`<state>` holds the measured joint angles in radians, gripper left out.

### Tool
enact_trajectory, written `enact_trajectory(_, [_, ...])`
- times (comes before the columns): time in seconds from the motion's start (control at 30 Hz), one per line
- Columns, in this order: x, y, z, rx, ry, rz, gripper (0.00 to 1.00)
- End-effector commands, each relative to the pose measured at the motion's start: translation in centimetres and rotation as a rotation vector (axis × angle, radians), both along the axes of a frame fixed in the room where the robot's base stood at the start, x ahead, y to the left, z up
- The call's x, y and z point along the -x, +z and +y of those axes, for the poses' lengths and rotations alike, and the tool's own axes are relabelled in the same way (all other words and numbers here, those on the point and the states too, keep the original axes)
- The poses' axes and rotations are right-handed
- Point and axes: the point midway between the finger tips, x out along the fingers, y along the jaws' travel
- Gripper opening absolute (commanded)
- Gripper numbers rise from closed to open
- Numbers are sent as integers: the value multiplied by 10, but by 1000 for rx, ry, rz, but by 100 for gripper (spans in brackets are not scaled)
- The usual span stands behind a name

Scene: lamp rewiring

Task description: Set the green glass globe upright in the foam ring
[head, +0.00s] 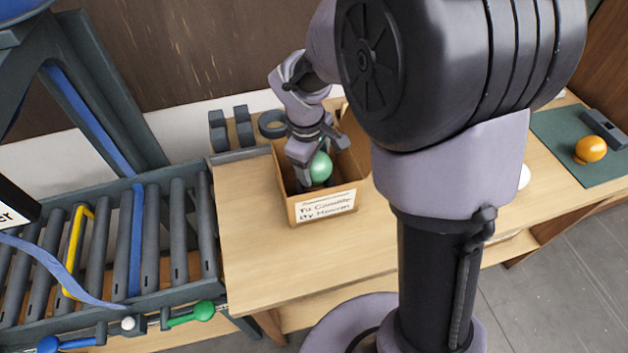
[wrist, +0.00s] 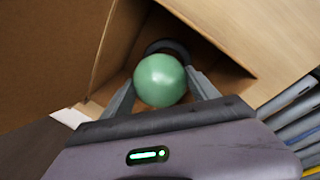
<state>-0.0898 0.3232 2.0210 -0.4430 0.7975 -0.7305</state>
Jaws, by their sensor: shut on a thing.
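The green glass globe (head: 320,167) is inside the open cardboard box, low between its walls. My gripper (head: 307,165) reaches down into the box and is shut on the globe. In the wrist view the globe (wrist: 161,80) sits between the two fingers of my gripper (wrist: 162,88). A dark rounded part (wrist: 168,46) shows just beyond the globe; I cannot tell whether it belongs to the globe. A dark ring (head: 272,124), which looks like the foam ring, lies on the table behind the box and is empty. The globe's underside is hidden.
The cardboard box (head: 325,205) has a handwritten label on its front and raised flaps. Dark grey blocks (head: 231,128) stand behind it, left of the ring. A roller conveyor (head: 110,240) is at left.

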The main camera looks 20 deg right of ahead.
Motion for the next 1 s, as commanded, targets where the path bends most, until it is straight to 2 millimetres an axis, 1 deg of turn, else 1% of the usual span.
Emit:
enact_trajectory(0.03, [0, -13, 0, 0, 0, 1, 28])
enact_trajectory(0.1, [1, -31, 0, 0, 0, 3, 28])
enact_trajectory(0.17, [0, -41, 0, 0, 0, 1, 28])
enact_trajectory(0.4, [0, -38, 0, 0, -1, -2, 28])
enact_trajectory(0.77, [0, -50, 0, -1, -1, -1, 28])
enact_trajectory(0.8, [0, -50, 0, 0, 0, 0, 76])
enact_trajectory(0.87, [0, -49, 0, 0, -1, 1, 88])
enact_trajectory(0.9, [1, -50, 0, 0, -1, 1, 90])
enact_trajectory(1.0, [1, -50, 0, 0, -2, 4, 90])
